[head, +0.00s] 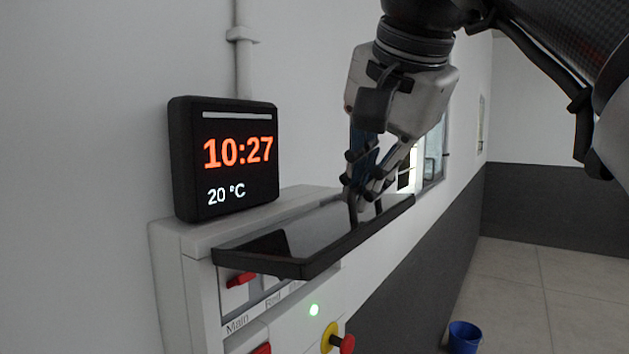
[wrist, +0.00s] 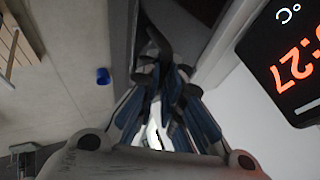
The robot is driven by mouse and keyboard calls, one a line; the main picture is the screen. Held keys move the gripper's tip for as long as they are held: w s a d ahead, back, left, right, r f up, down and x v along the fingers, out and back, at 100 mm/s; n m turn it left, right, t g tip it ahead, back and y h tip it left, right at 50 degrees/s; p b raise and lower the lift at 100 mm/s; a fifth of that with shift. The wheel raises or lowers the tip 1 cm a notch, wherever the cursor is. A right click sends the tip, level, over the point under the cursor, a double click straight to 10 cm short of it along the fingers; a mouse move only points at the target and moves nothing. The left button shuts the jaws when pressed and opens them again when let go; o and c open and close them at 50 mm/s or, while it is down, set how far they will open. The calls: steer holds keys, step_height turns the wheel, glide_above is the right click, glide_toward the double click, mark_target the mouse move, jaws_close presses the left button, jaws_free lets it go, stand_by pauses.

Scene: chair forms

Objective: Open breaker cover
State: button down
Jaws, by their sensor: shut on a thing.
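The breaker cover (head: 300,262) is a dark see-through panel in a black frame. In the head view it stands out from the front of the light grey breaker box (head: 172,270), lifted to near level. My gripper (head: 362,203) is above the cover's far right part, with its fingers pointing down and shut on the cover. Its fingertips hide the exact spot held. In the wrist view my gripper (wrist: 165,75) has its fingers close together at the cover's edge. A red breaker switch (head: 241,280) shows beneath the raised cover.
A black clock (head: 225,160) reading 10:27 and 20 °C stands on the box. A blue bin (head: 464,337) stands on the open floor at right.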

steer(key=shift+a+f, duration=0.15)
steer(key=c, duration=1.7)
jaws_free()
steer(key=shift+w+a, duration=0.2)
steer(key=shift+a, duration=0.05)
steer(key=shift+d, duration=0.1)
steer(key=shift+v, duration=2.2)
steer(key=shift+s+d+r, duration=0.1)
steer(key=shift+s+r, duration=0.2)
steer(key=shift+r, duration=0.05)
steer(key=s, duration=0.3)
steer(key=s+d, duration=0.1)
steer(key=s, duration=0.3)
steer(key=s+d, duration=0.1)
steer(key=s, duration=0.3)
steer(key=shift+s, duration=0.25)
